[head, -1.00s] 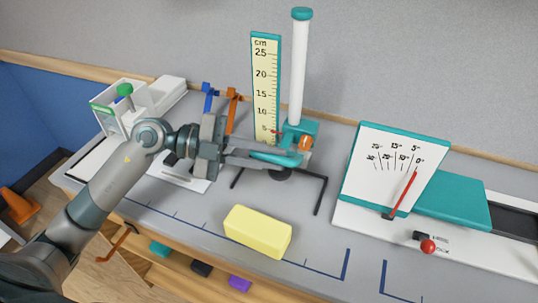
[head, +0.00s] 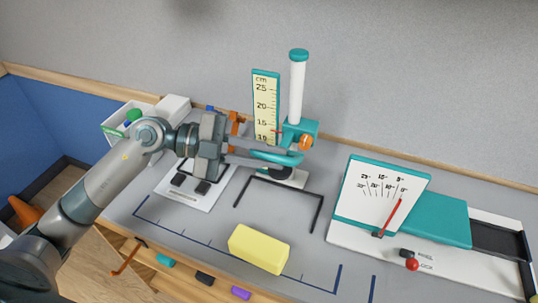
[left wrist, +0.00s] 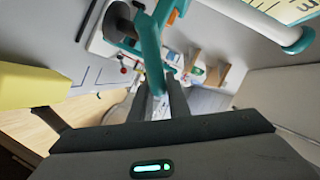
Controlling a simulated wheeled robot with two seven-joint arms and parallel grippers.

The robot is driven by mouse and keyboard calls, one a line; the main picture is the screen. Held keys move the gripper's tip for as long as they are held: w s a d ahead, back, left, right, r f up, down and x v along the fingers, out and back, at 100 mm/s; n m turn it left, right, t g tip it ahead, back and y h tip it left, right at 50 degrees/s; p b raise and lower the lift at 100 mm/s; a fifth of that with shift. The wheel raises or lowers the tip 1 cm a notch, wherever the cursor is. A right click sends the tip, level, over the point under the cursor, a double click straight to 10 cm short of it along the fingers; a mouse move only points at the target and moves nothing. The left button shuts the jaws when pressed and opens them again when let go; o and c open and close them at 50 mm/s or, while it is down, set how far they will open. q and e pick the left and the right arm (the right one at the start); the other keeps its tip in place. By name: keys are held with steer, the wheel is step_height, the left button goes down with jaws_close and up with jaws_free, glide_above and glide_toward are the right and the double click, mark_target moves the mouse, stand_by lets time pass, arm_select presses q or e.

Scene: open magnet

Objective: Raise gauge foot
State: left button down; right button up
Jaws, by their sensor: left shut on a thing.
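The height gauge has a white post (head: 297,90) with a teal cap and a cm ruler (head: 265,100) beside it. A teal carriage (head: 298,131) with an orange knob (head: 306,142) sits on the post, its red pointer between 10 and 15. A teal foot (head: 276,157) reaches out from the carriage. My left gripper (head: 287,162) is shut on the foot, above the gauge's base. In the left wrist view the teal part (left wrist: 150,45) runs down between the fingers (left wrist: 157,105). The fingers partly hide the foot. My right gripper is not in view.
A yellow block (head: 258,249) lies in front of a black bracket frame (head: 280,186). A dial board (head: 380,195) with a red needle stands to the right, near a red ball knob (head: 412,265). White bins (head: 172,108) stand at the back left.

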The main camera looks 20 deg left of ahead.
arm_select(q)
step_height(320, 180, up, 9)
steer(key=p, duration=0.7)
steer(key=c, duration=1.7)
jaws_free()
